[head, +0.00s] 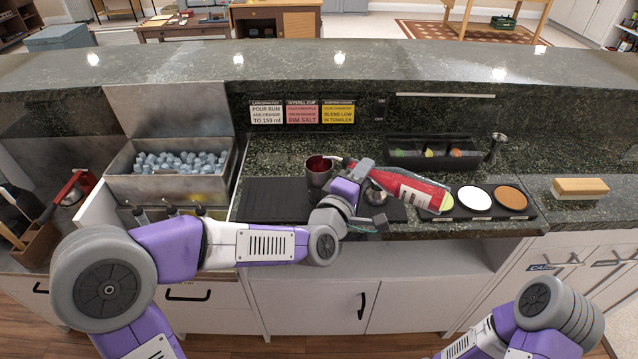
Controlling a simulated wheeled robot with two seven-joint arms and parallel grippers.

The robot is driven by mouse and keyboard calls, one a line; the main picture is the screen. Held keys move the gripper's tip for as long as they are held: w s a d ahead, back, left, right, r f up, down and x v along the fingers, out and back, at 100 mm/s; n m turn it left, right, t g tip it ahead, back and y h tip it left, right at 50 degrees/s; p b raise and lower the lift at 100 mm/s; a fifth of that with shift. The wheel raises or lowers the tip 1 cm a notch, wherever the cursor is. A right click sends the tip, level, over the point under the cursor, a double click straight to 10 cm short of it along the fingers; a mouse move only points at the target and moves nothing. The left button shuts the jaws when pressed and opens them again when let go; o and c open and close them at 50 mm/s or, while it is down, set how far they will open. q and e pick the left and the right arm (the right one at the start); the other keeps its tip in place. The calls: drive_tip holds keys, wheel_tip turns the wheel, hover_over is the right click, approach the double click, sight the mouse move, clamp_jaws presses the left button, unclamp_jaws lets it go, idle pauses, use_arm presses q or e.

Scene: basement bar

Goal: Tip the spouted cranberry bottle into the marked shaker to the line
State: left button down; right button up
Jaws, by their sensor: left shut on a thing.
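The cranberry bottle (410,190), red with a pale label, is tipped almost on its side, its base to the right and its spout to the left. My left gripper (366,178) is shut on it near the neck. The spout end is at the rim of the dark metal shaker (318,178), which stands upright on the black bar mat (270,200). Red shows inside the shaker's mouth. The marked line cannot be made out, and whether liquid is flowing is too small to tell. My right arm is at the lower right; its gripper is out of view.
Right of the bottle is a rimmer tray with a white and an orange-brown dish (508,198). Behind it are a garnish caddy (430,153) and a jigger (495,146). Recipe cards (302,113) hang behind.

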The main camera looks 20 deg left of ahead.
idle(0.4)
use_arm(q)
drive_tip(key=shift+r, duration=0.15)
idle(1.2)
wheel_tip(320, 180, up, 8)
drive_tip(key=a+m+p, duration=0.1)
drive_tip(key=m+p, duration=0.5)
drive_tip(key=m, duration=1.1)
drive_tip(key=shift+m, duration=0.4)
drive_tip(key=shift+w+a+r, duration=0.1)
drive_tip(key=shift+w+r, duration=0.05)
